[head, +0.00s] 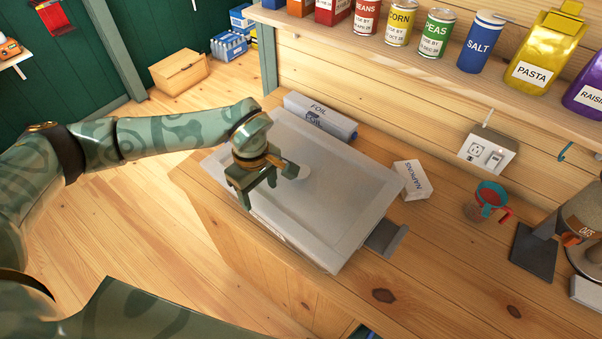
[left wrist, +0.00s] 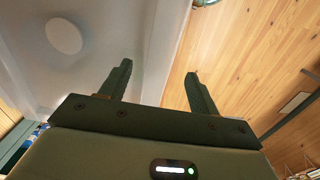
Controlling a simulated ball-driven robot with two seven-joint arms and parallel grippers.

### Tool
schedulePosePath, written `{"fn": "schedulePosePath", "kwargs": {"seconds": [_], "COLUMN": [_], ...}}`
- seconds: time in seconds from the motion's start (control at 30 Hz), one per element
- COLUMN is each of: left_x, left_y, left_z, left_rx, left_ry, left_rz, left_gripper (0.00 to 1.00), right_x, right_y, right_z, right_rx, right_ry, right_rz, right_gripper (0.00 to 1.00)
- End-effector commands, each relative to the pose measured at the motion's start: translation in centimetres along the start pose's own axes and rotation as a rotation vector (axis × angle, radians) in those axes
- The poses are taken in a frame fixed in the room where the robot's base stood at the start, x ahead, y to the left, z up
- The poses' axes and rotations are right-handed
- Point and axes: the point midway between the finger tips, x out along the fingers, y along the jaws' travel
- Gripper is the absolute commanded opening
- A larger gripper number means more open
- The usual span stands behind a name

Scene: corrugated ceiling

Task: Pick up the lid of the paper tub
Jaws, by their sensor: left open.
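The lid (head: 335,205) is a large, flat, pale grey panel with a raised border, lying on the wooden counter; the tub below it is mostly hidden. A pale round disc or knob (head: 301,172) sits on the lid and also shows in the left wrist view (left wrist: 63,36). My left gripper (head: 259,197) is open and empty, over the lid's near left edge, to the left of the disc. In the left wrist view its fingers (left wrist: 158,70) point past the lid's edge, one against the lid, the other against wood. I cannot tell whether they touch it. My right gripper is not in view.
A foil box (head: 318,115) lies along the lid's far edge. A napkins box (head: 411,180) stands to its right, and a dark grey tab (head: 386,238) sticks out at its right end. A shelf of cans (head: 400,22) runs above.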

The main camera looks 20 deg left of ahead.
Motion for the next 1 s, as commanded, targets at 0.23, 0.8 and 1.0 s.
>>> {"fn": "schedulePosePath", "kwargs": {"seconds": [0.23, 0.8, 1.0], "left_x": [3.8, 4.2, 4.1], "left_y": [-0.1, 0.0, 0.0], "left_z": [0.6, 0.5, 0.5], "left_rx": [0.0, 0.0, 0.0], "left_ry": [-0.002, -0.001, -0.001], "left_rz": [-0.003, 0.0, 0.001], "left_gripper": [0.62, 0.04, 0.04], "right_x": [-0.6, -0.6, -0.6], "right_y": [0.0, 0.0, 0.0], "right_z": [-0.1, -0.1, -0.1], "right_rx": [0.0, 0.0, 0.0], "right_ry": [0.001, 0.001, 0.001], "right_rz": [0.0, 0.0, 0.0], "right_gripper": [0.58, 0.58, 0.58]}}
